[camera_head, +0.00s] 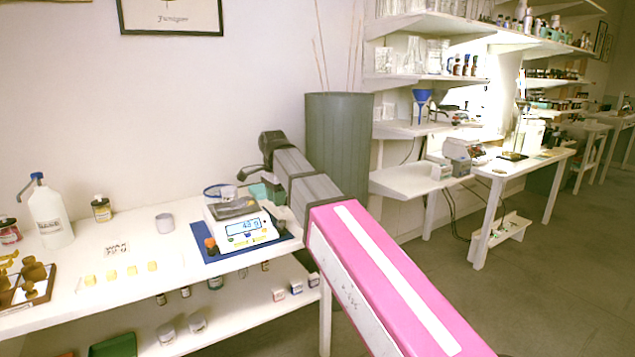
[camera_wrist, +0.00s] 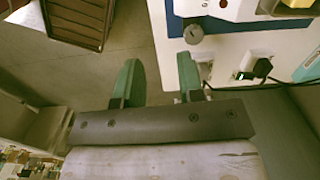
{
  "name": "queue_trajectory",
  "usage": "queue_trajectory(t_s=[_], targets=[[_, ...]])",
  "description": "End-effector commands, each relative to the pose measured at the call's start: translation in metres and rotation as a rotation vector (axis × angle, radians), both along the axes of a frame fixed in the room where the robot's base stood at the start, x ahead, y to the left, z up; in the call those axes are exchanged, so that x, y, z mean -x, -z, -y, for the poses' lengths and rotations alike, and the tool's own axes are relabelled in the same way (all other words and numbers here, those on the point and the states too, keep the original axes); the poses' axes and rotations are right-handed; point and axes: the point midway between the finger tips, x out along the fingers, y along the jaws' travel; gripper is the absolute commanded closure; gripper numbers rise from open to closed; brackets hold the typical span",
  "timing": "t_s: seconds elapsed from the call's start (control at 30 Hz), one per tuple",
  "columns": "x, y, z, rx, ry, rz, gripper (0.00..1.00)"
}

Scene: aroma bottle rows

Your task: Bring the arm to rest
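My gripper (camera_wrist: 158,80) shows in the wrist view with its two green fingers apart and nothing between them. Its fingertips point at the grey floor and the edge of a white surface. In the head view my pink and grey arm reaches up and left from the lower right, bent near the right end of the white table (camera_head: 110,300). I cannot make out the fingers clearly there. The arm's far part is close to the digital scale (camera_head: 243,229), which stands on a blue mat (camera_head: 207,252).
On the table are a white bottle (camera_head: 48,214), a small jar (camera_head: 101,209), a grey cup (camera_head: 165,223), several yellow cubes and a wooden tray (camera_head: 40,296). A tall grey-green bin (camera_head: 339,140) stands behind my arm. The floor at right (camera_head: 520,285) is clear.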

Motion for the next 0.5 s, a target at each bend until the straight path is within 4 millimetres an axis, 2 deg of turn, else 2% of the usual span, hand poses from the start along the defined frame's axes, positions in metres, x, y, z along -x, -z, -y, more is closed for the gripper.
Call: queue_trajectory(t_s=[0.27,0.5], targets=[[-0.002,0.068,0.054,0.002,-0.134,-0.004,0.64],[0.007,0.152,0.127,0.001,-0.331,-0.003,0.64]])
